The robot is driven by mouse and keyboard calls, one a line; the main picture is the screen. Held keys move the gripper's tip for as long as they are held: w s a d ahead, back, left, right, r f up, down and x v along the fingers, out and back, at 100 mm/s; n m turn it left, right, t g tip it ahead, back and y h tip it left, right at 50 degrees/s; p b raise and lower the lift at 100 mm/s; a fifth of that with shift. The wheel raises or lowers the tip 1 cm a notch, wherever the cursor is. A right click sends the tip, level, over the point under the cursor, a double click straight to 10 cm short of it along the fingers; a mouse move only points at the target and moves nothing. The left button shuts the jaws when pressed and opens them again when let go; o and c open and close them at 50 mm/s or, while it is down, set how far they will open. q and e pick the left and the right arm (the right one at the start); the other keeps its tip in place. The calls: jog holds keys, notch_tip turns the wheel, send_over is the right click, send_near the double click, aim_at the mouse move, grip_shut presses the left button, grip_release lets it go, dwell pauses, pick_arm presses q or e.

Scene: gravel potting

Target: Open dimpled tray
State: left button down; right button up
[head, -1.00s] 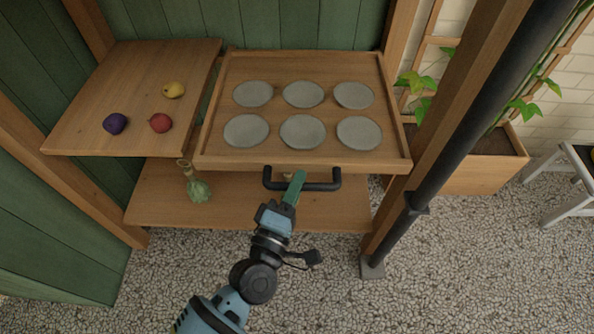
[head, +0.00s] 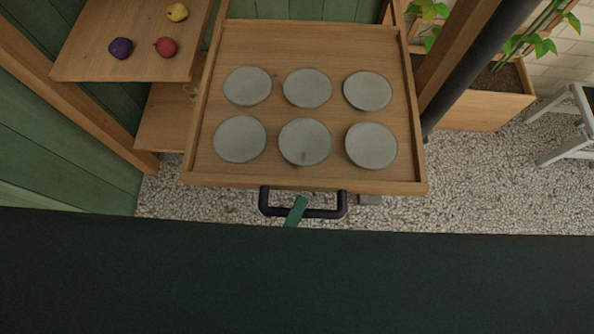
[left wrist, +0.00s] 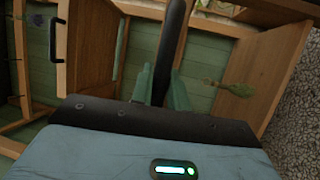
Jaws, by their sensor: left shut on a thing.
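The dimpled tray (head: 290,42) is a wooden drawer with several round grey dimples. In the head view it is pulled far out past the front of the shelf beside it. Its black bar handle (head: 325,213) is on the front edge. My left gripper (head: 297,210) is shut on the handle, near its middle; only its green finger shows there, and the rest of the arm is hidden. In the left wrist view, the two green fingers of the left gripper (left wrist: 161,88) lie on either side of the dark handle bar (left wrist: 173,40). My right gripper is not in view.
A wooden shelf (head: 100,55) at left holds a purple (head: 121,48), a red (head: 166,47) and a yellow fruit (head: 177,12). A post (head: 455,65) stands close to the tray's right side. A planter (head: 487,105) and stool (head: 570,125) are farther right. Gravel lies below.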

pick_arm(q)
jog(key=c, duration=1.4)
grip_release()
jog(key=shift+o, duration=0.2)
jog(key=v, duration=0.8)
jog(key=shift+w, duration=0.1)
